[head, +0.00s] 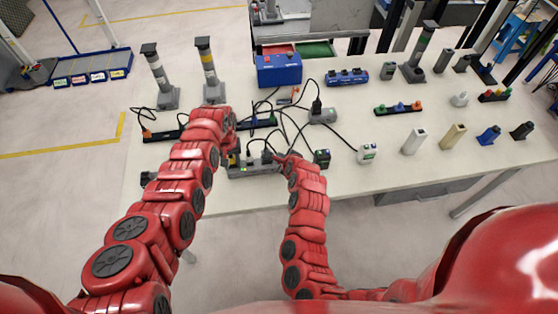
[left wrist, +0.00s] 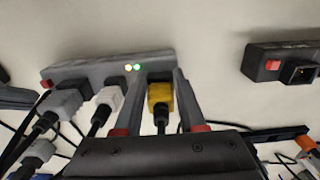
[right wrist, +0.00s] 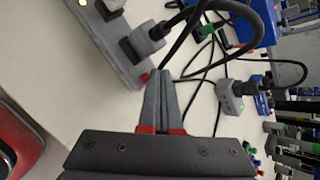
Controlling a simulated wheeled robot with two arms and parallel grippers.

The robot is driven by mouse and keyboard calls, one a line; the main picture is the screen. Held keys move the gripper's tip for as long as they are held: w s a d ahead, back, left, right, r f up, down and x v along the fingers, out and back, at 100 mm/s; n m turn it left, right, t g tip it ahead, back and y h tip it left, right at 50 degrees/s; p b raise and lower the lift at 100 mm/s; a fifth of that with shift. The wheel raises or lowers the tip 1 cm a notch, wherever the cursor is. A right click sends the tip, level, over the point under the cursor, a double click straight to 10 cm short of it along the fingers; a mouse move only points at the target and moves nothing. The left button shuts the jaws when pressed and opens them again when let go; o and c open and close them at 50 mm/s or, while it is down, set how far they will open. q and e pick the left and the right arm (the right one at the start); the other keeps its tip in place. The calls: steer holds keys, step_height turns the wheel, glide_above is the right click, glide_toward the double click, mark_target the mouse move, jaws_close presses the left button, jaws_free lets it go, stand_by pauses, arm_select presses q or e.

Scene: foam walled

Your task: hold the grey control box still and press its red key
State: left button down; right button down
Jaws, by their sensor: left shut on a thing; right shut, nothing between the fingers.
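The grey control box (head: 262,169) lies near the table's front edge with several plugs in it. In the left wrist view the box (left wrist: 85,70) has two lit lamps (left wrist: 132,67) and a red key (left wrist: 46,85) at its left end. My left gripper (left wrist: 161,76) is shut around the yellow plug (left wrist: 160,93) seated at the box's other end. My right gripper (right wrist: 159,74) is shut and empty. Its tips are right beside the red key (right wrist: 145,78) at the box's end in the right wrist view; I cannot tell whether they touch it. In the head view my arms partly hide both grippers.
Black cables loop behind and over the box. A blue box (head: 279,70) stands behind, and a grey socket block (head: 322,116) lies beyond to the right. A black adapter (head: 322,157) is close to my right arm. Another box with a red switch (left wrist: 285,62) shows in the left wrist view.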

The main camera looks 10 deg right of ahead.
step_height(320, 180, up, 5)
steer(key=shift+f, duration=0.1)
stand_by(0.4)
stand_by(0.4)
arm_select(q)
steer(key=shift+c, duration=2.1)
jaws_free()
